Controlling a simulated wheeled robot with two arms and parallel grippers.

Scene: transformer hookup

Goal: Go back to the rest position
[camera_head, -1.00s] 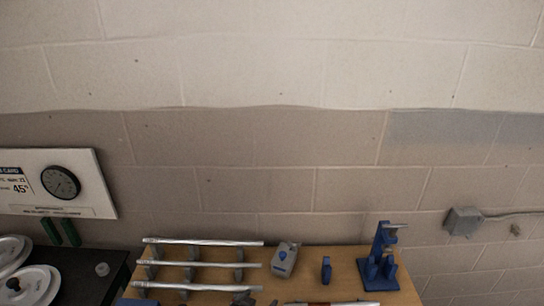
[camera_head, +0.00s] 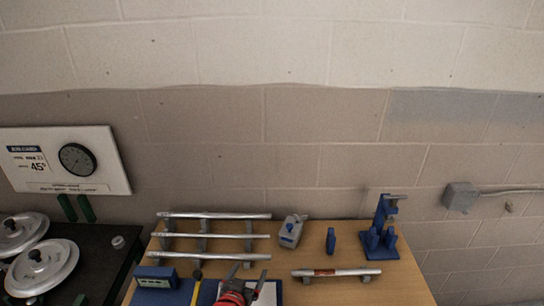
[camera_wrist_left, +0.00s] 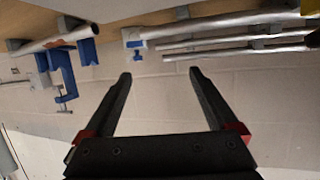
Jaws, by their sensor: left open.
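My left gripper (camera_head: 248,273) is at the bottom of the head view, over the near part of the wooden table (camera_head: 405,285). Its dark fingers are apart, with red at their base. In the left wrist view the open gripper (camera_wrist_left: 160,74) has nothing between its fingers, and the wall is behind them. My right gripper is not in view.
Several silver pipes (camera_head: 215,215) lie on a rack at the table's left. A grey-blue box (camera_head: 292,231), a small blue piece (camera_head: 330,241) and a blue stand (camera_head: 380,228) are at the back. A single pipe (camera_head: 345,272) lies in front. A black surface (camera_head: 100,262) holds white discs (camera_head: 42,266).

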